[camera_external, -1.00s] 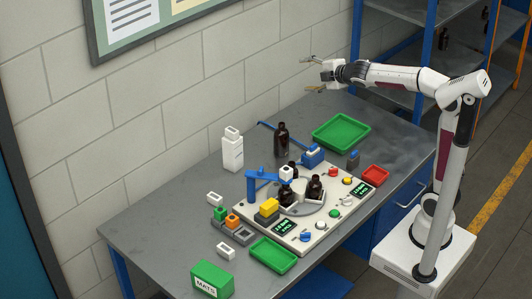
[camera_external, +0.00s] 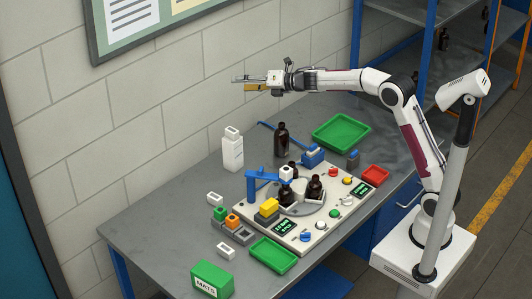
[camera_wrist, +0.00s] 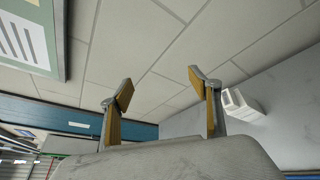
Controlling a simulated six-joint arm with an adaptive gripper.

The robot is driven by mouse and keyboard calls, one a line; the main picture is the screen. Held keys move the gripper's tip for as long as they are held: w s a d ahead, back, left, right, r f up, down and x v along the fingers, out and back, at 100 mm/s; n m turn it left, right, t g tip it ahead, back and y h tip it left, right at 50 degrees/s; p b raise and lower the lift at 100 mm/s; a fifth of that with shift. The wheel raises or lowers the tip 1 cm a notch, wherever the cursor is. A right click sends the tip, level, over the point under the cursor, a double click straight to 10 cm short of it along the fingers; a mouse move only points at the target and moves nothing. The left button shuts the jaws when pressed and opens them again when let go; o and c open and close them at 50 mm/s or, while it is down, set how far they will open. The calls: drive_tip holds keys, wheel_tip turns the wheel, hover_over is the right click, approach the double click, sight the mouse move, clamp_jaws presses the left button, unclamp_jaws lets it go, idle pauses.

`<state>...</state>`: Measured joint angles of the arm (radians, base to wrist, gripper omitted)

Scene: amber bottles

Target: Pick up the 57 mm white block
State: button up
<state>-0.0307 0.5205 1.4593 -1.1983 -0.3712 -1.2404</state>
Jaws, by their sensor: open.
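Small white blocks with openings lie on the grey table, one at the left (camera_external: 215,199) and one nearer the front (camera_external: 225,250). Another white block (camera_external: 286,172) is at the blue arm on the turntable station. A taller white piece (camera_external: 232,152) stands near the wall with a white block-like top (camera_external: 232,132). I cannot tell which one is 57 mm. My gripper (camera_external: 242,83) is open and empty, high above the table near the wall. Its two tan-padded fingers (camera_wrist: 160,84) are apart in the wrist view, with a white piece (camera_wrist: 240,106) beyond the right finger.
A station panel (camera_external: 318,228) with dark bottles, buttons and displays fills the table's middle. A dark bottle (camera_external: 281,140) stands behind it. Green trays (camera_external: 341,132) (camera_external: 273,255), a red tray (camera_external: 375,176) and a green MATS box (camera_external: 212,280) surround it. The table's left end is bare.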

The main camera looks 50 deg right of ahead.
drive_tip(key=w+a+f+n+g+y, duration=0.2)
drive_tip(key=w+a+f+n+y, duration=0.1)
drive_tip(key=a+f+n, duration=0.3)
drive_tip(key=n+g+y, duration=0.3)
drive_tip(key=n+g, duration=0.7)
drive_tip(key=n, duration=0.5)
approach(214, 196)
drive_tip(key=shift+w+a+f, duration=0.1)
drive_tip(key=shift+a+f, duration=0.75)
drive_tip(key=shift+f, duration=0.3)
drive_tip(key=shift+x, duration=1.35)
drive_tip(key=shift+a, duration=0.1)
drive_tip(key=shift+x, duration=2.45)
drive_tip(key=shift+a+r, duration=0.1)
